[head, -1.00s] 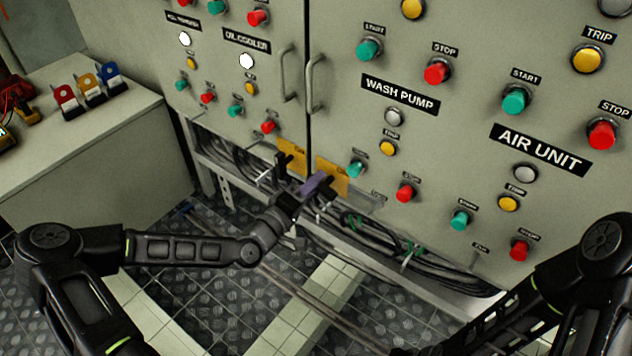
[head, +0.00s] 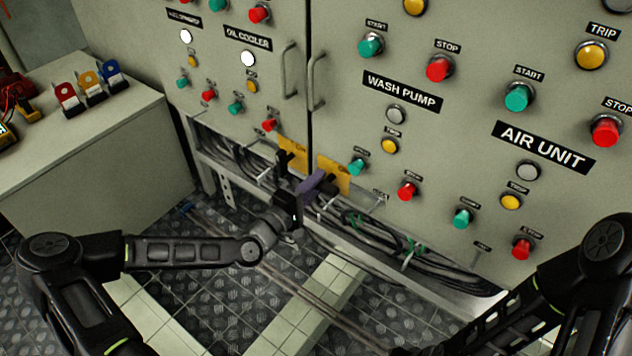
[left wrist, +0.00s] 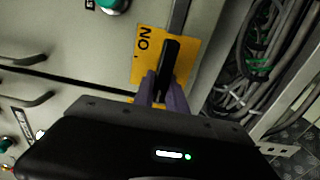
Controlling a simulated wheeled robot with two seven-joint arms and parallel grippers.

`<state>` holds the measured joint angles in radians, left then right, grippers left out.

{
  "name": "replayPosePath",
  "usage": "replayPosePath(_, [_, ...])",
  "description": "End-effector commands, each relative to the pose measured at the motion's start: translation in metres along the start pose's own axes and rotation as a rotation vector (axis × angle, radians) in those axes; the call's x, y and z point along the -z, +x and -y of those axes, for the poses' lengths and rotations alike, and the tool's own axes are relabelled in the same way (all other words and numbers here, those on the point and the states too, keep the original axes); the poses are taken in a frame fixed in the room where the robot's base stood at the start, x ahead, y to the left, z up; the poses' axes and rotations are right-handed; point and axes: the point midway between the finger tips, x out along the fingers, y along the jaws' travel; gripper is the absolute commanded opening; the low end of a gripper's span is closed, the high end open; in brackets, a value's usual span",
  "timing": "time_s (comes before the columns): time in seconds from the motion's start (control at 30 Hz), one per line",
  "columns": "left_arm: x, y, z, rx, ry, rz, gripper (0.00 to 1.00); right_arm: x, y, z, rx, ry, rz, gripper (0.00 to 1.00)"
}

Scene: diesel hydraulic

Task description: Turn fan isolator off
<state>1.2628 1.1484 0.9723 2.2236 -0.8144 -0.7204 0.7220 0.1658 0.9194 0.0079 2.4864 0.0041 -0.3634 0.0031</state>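Two yellow switch plates with black handles sit low on the grey cabinet, on either side of the door seam: a left plate (head: 292,150) and a right plate (head: 334,170). Their fan labels are not readable. My left gripper (head: 312,184), with purple fingers, is at the right plate's handle. In the left wrist view, the fingers (left wrist: 164,92) are close against both sides of a black handle (left wrist: 170,62), in front of a yellow plate (left wrist: 143,66) marked ON. The handle lies roughly along the plate. The fingers hide its lower part. My right gripper is out of view.
Green and red push buttons (head: 407,191) and yellow lamps cover the cabinet around the plates. Bundled cables (head: 385,240) run under it. A grey bench (head: 85,135) with coloured padlock-like items stands at left. The floor in front is clear.

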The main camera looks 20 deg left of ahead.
Motion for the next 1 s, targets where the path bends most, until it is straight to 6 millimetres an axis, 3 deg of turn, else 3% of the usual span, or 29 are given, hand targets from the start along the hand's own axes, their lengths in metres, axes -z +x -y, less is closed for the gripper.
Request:
replayPosePath(0.27, [0.001, 0.000, 0.001, 0.001, -0.001, -0.001, 0.38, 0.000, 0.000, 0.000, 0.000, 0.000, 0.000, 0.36])
replayPosePath(0.6, [0.001, -0.004, 0.000, 0.001, -0.001, -0.002, 0.38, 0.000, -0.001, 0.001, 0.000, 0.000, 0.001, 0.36])
replayPosePath(0.77, [0.001, -0.022, 0.000, 0.003, -0.002, -0.003, 0.38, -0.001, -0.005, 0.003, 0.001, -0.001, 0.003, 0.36])
replayPosePath(1.0, [0.002, -0.062, 0.000, 0.003, -0.001, -0.004, 0.38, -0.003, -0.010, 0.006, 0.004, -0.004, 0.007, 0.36])
